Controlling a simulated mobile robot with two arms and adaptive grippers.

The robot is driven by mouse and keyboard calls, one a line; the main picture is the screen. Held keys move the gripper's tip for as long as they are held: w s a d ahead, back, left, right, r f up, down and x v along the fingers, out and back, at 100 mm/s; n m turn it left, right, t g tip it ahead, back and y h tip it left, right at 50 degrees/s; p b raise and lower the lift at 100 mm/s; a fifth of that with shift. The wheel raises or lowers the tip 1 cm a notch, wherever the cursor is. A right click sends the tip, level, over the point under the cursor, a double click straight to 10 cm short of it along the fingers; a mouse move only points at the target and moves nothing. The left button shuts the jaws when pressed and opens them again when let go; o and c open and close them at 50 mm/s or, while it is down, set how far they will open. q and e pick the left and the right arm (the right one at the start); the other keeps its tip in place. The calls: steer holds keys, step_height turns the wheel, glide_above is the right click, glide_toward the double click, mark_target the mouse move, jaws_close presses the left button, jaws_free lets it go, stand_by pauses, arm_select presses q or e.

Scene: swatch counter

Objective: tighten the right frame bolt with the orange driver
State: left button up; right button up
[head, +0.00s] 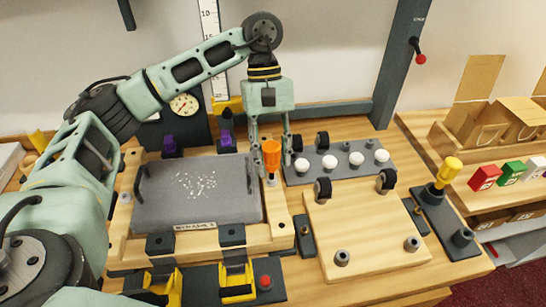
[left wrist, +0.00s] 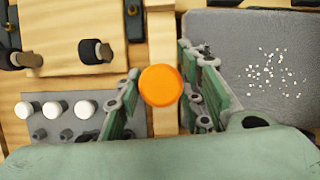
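The orange driver (head: 271,155) stands upright over the right rail of the wooden frame (head: 277,208). Its lower end meets a small metal piece (head: 271,181) on that rail, which looks like the right frame bolt; the exact contact is too small to tell. My left gripper (head: 271,151) points down with a finger on each side of the orange handle. In the left wrist view the round orange top (left wrist: 161,86) sits between the two fingers, which look spread, with no clear grip on it. My right gripper is not in view.
A grey screen panel (head: 190,215) lies in the frame. Right of it are a grey rack with white knobs (head: 329,162) and a wooden board (head: 366,235). A yellow-handled driver (head: 449,170) stands in a dark holder (head: 440,215). Yellow clamps (head: 237,283) sit at the front.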

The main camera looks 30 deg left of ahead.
arm_select(q)
steer(key=n+t+b, duration=0.1)
steer(key=n, duration=0.2)
steer(key=n+h+b, duration=0.1)
steer(key=n, duration=0.1)
steer(key=shift+a+f+n+t, duration=0.1)
steer(key=shift+f+n+t, duration=0.1)
steer(key=shift+n+t, duration=0.2)
steer(key=shift+r+n+t+b, duration=0.1)
steer(key=shift+n+t+b, duration=0.35)
steer(key=shift+n, duration=0.75)
steer(key=shift+r+n, duration=0.1)
steer(key=shift+n, duration=0.3)
